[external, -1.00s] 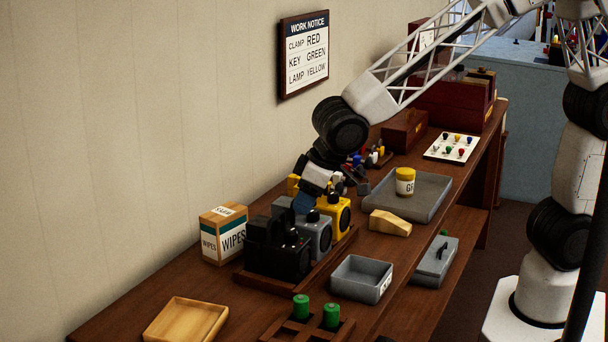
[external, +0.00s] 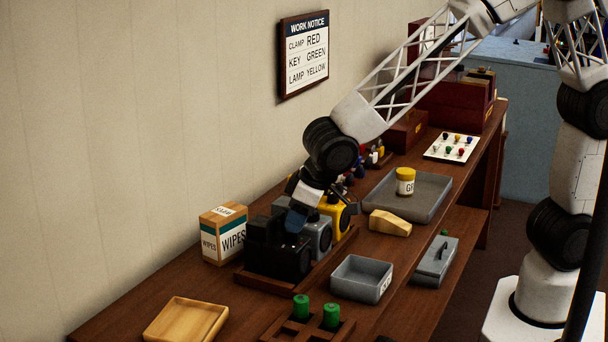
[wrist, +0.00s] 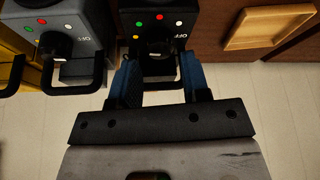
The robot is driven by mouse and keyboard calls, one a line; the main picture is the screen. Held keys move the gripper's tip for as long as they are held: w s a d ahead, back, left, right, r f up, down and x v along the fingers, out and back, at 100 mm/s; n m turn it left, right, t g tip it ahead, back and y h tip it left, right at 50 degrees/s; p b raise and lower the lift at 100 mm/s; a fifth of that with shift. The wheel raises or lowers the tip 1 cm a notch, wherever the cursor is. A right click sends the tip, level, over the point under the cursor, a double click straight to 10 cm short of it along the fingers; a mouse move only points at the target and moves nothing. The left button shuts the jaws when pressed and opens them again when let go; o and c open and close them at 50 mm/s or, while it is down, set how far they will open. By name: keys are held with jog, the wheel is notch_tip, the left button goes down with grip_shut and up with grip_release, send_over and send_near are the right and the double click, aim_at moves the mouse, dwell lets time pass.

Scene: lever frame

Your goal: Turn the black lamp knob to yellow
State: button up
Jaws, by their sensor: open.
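The black lamp (external: 279,252) stands at the near end of a row of lamps on a wooden rack. In the wrist view the black lamp (wrist: 178,18) shows its knob (wrist: 157,47), ringed by white, red, orange and green dots and an OFF mark. Which dot the knob points to is not clear. My gripper (wrist: 158,72) is open, its two blue fingers on either side of the black lamp's handle, just short of the knob. Contact cannot be told. In the external view my gripper (external: 298,216) hangs over the black lamp, hiding part of its top.
A grey lamp (wrist: 60,30) and a yellow lamp (external: 335,214) stand beside the black one. A work notice (external: 304,53) on the wall reads LAMP YELLOW. A wipes box (external: 223,236), a grey bin (external: 362,279) and a wooden tray (external: 187,320) are nearby.

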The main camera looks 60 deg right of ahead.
aim_at(306, 238)
jog(key=shift+x, duration=1.5)
jog(key=c, duration=0.6)
jog(key=shift+c, duration=0.2)
jog(key=shift+n+g+y, duration=0.3)
jog(key=shift+n+y, duration=0.5)
jog(key=shift+n, duration=1.4)
jog(key=o, duration=0.6)
jog(key=shift+o, duration=0.2)
jog(key=shift+d+r, duration=0.1)
jog(key=v, duration=0.7)
jog(key=shift+r, duration=0.35)
